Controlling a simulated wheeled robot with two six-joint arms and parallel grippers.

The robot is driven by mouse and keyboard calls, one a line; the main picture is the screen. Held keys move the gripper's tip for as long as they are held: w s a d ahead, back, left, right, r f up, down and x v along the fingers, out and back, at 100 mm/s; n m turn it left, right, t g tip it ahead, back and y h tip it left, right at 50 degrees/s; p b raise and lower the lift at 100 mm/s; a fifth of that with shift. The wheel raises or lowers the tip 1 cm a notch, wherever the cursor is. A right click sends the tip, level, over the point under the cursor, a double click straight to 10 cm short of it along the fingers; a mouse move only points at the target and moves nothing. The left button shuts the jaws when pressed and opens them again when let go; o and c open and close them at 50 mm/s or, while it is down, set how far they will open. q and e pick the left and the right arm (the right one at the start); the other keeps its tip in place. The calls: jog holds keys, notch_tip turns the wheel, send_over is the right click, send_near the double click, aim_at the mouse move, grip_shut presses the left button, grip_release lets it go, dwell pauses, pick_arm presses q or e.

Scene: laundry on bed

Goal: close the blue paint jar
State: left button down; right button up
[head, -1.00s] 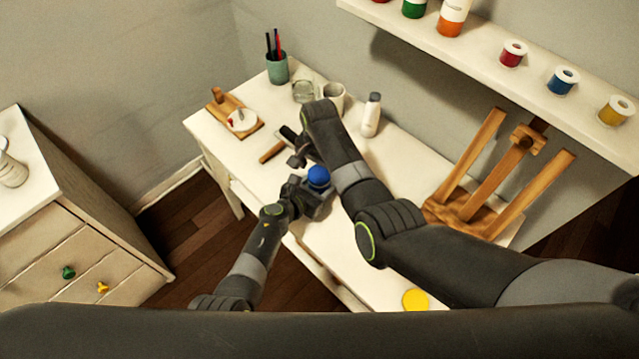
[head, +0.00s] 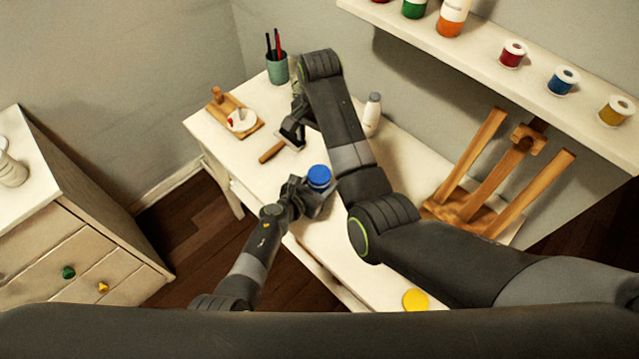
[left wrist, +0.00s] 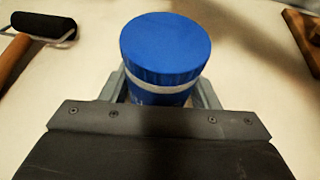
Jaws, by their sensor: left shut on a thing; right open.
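The blue paint jar (head: 318,182) stands upright near the table's front edge, with its blue lid (head: 319,174) on top. In the left wrist view the lid (left wrist: 165,45) sits level on the jar, with a pale band (left wrist: 163,85) below its rim. I cannot tell how tight it is. My left gripper (head: 312,196) is shut around the jar's body; its fingers show on both sides in the left wrist view. My right gripper (head: 297,122) is open, behind and left of the jar, over the ink roller's area, apart from the lid. My right arm partly hides it.
An ink roller with a wooden handle (head: 271,152) lies left of the jar. A wooden stand (head: 240,121), a brush cup (head: 277,70) and a white bottle (head: 372,114) are farther back. A wooden easel (head: 475,190) stands right. A yellow disc (head: 415,299) lies near the front.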

aim_at(313, 189)
pick_arm(q)
jog(key=shift+c, duration=2.1)
grip_release()
jog(key=shift+s+a+r, duration=0.2)
jog(key=p+v, duration=0.3)
jog(key=v, duration=0.2)
jog(key=shift+s+a+r, duration=0.15)
jog(key=shift+s+a, duration=0.05)
jog(key=shift+s, duration=0.1)
jog(key=p+v, duration=0.1)
jog(key=v, duration=1)
jog(key=shift+s+f, duration=0.1)
jog(key=shift+f, duration=0.15)
